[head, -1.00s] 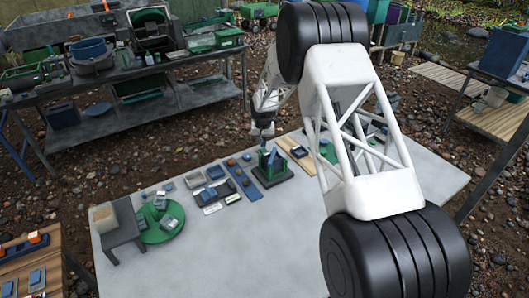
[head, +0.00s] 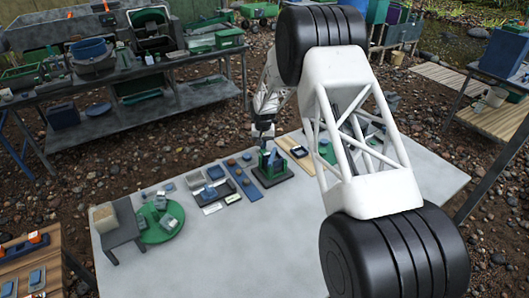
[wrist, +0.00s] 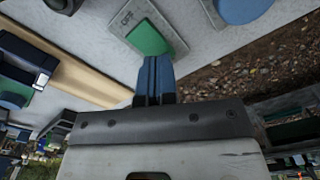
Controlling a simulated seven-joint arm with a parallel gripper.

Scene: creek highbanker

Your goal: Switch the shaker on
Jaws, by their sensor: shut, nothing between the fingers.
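My gripper (wrist: 155,70) is shut and empty, its blue fingers together. In the wrist view its tips overlap the lower edge of a grey plate (wrist: 120,32) with a green part (wrist: 149,39) and lettering that looks like "OFF". I cannot tell whether the tips touch it. In the head view my gripper (head: 263,138) is at the far side of the table, close to a green stand with a blue slanted part (head: 273,163) on a dark base. I cannot tell for sure which thing is the shaker.
The grey table (head: 240,255) has free room at the front. A green round tray (head: 160,222) and a small grey stool (head: 120,232) stand at left. A blue strip (head: 241,177) and a wooden strip (head: 294,153) lie near the green stand. My arm hides the table's right part.

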